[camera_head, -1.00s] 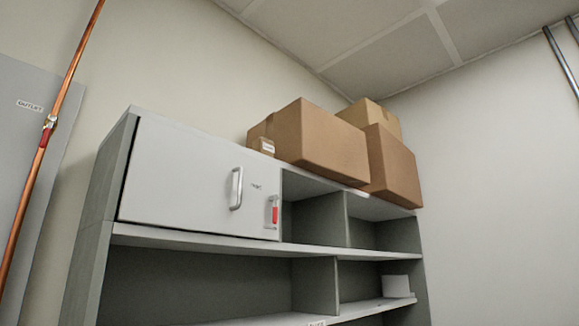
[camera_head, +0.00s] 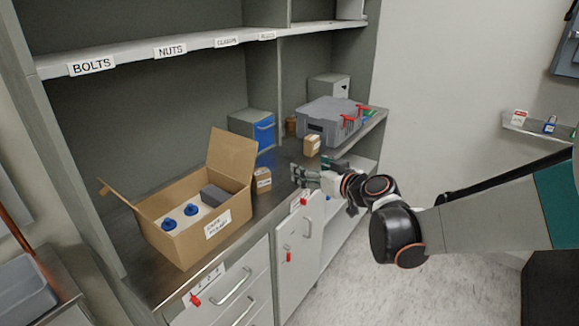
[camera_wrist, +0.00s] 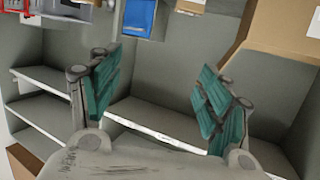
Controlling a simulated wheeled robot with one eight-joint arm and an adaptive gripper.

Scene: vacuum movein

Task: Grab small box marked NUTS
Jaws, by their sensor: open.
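Several small cardboard boxes stand on the metal counter (camera_head: 150,287). One small box (camera_head: 262,181) is just right of the large open carton, another small box (camera_head: 312,145) stands in front of the grey crate, and a third (camera_head: 290,125) is farther back. Their markings are too small to read, so I cannot tell which is marked NUTS. My gripper (camera_head: 308,173) is over the counter's front edge, to the right of the nearest small box and apart from it. In the wrist view my gripper (camera_wrist: 158,95) shows its green fingers spread with nothing between them.
The large open carton (camera_head: 190,236) holds blue-topped items and a grey block. A blue-fronted bin (camera_head: 263,131) and a grey crate (camera_head: 323,124) with red-handled tools stand behind. The shelf edge above carries a NUTS label (camera_head: 171,50). Drawers with handles are below.

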